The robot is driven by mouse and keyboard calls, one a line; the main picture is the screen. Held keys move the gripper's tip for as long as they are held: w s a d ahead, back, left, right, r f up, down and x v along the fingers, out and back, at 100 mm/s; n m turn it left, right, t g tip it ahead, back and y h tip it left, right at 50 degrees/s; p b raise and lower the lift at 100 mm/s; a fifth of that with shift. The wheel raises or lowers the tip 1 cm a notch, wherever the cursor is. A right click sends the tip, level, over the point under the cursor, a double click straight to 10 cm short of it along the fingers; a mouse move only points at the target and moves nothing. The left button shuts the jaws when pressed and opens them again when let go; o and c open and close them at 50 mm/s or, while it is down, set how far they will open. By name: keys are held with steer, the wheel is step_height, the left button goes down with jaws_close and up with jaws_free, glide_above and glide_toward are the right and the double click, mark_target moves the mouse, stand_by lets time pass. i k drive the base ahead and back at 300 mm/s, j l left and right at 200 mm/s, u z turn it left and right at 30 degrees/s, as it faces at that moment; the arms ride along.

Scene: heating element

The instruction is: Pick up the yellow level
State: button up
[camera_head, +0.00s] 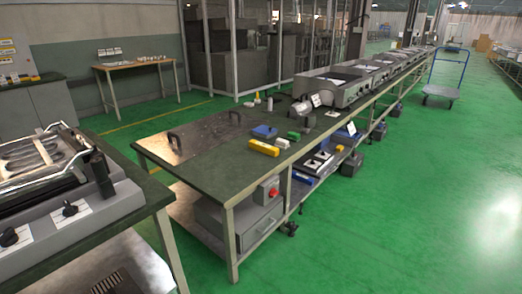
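A yellow bar-shaped object (264,147), which looks like the level, lies flat on the dark green top of the long workbench (225,170), near its right-hand edge. A short yellow-and-white piece (282,142) lies just to its right. A blue item (264,131) lies behind it and a small green item (293,135) lies further right. Nothing visibly covers the yellow bar. My gripper is not in view.
A metal plate with two handles (190,140) lies on the bench's left part. Grey machines (335,88) line its far end. A bench with a heating unit (75,215) stands at the near left. Green floor (420,200) is clear on the right; a blue trolley (440,92) stands beyond.

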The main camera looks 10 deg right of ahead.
mark_target(266, 148)
steer(key=i+l+u, duration=0.15)
steer(key=u, duration=0.45)
steer(key=i+l+u, duration=0.15)
steer(key=l, duration=0.2)
steer(key=i+l+u, duration=0.15)
steer(key=l, duration=0.2)
steer(key=i+l+u, duration=0.15)
steer(key=l, duration=0.25)
steer(key=i+l+u, duration=0.15)
steer(key=l, duration=0.25)
steer(key=i+l, duration=0.15)
steer(key=l, duration=0.3)
steer(key=i+l, duration=0.15)
steer(key=l, duration=0.35)
steer(key=i+l+u, duration=0.1)
steer(key=l, duration=0.35)
steer(key=i+l, duration=0.15)
steer(key=l, duration=0.35)
steer(key=i+l, duration=0.1)
steer(key=l, duration=0.35)
steer(key=i+l, duration=0.15)
steer(key=l, duration=0.35)
steer(key=i+l+u, duration=0.1)
steer(key=l, duration=0.4)
steer(key=i+l, duration=0.15)
steer(key=l, duration=0.3)
steer(key=i, duration=0.45)
